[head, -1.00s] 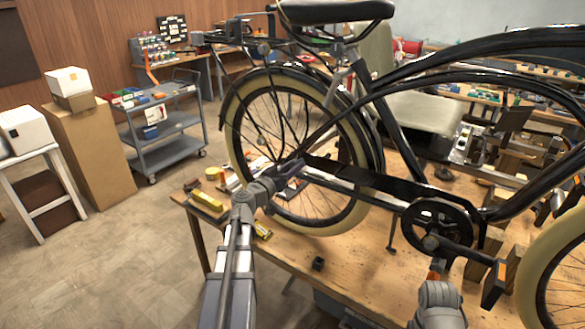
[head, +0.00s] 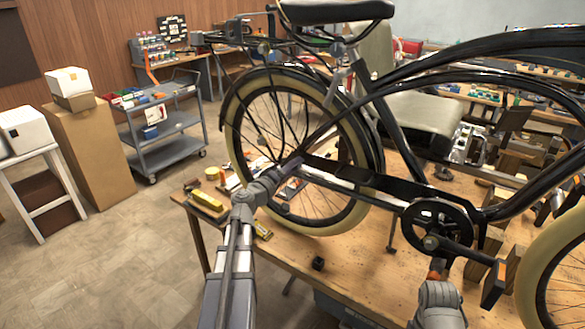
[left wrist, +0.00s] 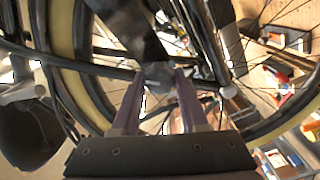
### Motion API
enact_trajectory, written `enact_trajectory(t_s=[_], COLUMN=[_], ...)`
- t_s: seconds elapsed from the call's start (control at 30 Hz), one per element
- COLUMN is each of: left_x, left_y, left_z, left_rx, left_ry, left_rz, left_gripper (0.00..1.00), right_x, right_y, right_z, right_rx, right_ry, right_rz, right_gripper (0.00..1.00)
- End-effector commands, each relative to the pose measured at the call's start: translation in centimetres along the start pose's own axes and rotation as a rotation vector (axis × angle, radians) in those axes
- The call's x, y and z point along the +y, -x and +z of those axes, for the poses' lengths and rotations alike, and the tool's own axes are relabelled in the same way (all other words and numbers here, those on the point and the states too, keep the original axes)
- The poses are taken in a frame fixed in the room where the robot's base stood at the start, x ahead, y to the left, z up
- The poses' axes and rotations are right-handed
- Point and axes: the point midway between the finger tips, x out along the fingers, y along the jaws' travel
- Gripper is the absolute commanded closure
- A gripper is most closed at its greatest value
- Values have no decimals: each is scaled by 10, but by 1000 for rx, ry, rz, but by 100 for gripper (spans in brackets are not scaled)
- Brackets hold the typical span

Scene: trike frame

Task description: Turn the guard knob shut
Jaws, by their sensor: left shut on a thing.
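The black chain guard (head: 375,182) runs from the rear hub toward the crank of the bicycle on the workbench. My left gripper (head: 296,163) is at the guard's rear end, beside the rear wheel. In the left wrist view its two purple fingers (left wrist: 158,88) are shut on a small grey knob (left wrist: 157,74), which lies between their tips. The knob is hidden in the head view, and its turned angle cannot be read. My right arm (head: 438,305) comes up from the bottom, below the crank; its fingers cannot be made out.
The rear wheel (head: 243,170) with its spokes stands close around my left gripper. The crank and chainring (head: 437,228) are to the right. A yellow box (head: 207,201) and a small black part (head: 318,263) lie on the bench (head: 345,268). The bench front is mostly clear.

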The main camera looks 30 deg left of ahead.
Motion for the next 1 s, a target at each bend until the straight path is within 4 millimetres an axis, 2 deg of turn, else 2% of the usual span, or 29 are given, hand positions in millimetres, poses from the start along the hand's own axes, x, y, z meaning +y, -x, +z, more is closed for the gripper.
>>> enact_trajectory(t_s=[0.6,1.0], left_x=[0,0], left_y=[0,0], left_z=[0,0], left_rx=[1,1], left_ry=[535,707], left_rz=[-1,-1], left_gripper=[100,100], right_x=[0,0], right_y=[0,0], right_z=[0,0], right_rx=[0,0], right_ry=[0,0], right_rz=[0,0], right_gripper=[50,50])
